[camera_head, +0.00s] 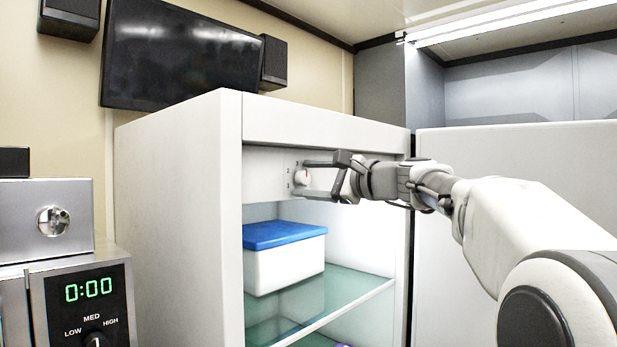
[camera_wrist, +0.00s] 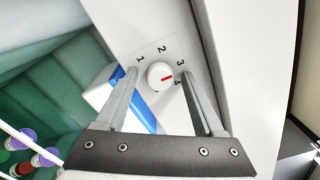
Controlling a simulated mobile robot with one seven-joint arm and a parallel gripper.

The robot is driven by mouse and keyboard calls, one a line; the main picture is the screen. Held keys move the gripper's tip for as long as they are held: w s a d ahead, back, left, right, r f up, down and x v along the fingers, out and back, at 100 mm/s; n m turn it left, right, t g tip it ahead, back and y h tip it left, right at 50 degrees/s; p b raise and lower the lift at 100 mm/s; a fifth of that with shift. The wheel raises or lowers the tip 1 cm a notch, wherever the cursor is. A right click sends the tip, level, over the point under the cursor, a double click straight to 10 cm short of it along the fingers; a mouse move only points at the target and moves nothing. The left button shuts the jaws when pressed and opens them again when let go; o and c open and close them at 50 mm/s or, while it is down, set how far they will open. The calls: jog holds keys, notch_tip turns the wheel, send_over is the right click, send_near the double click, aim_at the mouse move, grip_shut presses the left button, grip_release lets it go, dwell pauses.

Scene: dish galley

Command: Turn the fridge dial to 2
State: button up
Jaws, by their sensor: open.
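The fridge dial (camera_head: 301,177) is a round white knob with a red mark, on the white panel inside the top of the open fridge (camera_head: 180,190). In the wrist view the dial (camera_wrist: 158,73) has the numbers 1 to 4 around it. Its red mark points right, between 3 and 4, seemingly nearer 4. My gripper (camera_head: 303,178) is open at the panel. In the wrist view its two fingers (camera_wrist: 157,71) stand on either side of the dial, with gaps. I cannot tell whether the tips reach past the knob's face.
A white box with a blue lid (camera_head: 285,235) stands on the glass shelf (camera_head: 350,292) below the panel. Several bottles (camera_wrist: 25,155) stand lower in the fridge. A microwave (camera_head: 85,300) is at the left, and a screen (camera_head: 180,50) hangs above.

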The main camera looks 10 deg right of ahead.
grip_shut()
jog(key=shift+f+n+b, duration=0.1)
jog(key=shift+n+b, duration=0.2)
jog(key=shift+b, duration=0.15)
jog(key=shift+f+n+b, duration=0.1)
jog(key=shift+n+b, duration=0.8)
jog(key=shift+b, duration=0.15)
jog(key=n+b, duration=0.3)
jog(key=shift+n, duration=0.3)
jog(key=n+b, duration=0.3)
jog(key=n, duration=0.2)
jog(key=shift+n+b, duration=0.35)
jog(key=shift+n, duration=0.05)
jog(key=shift+r+n, duration=0.25)
jog(key=shift+n, duration=0.05)
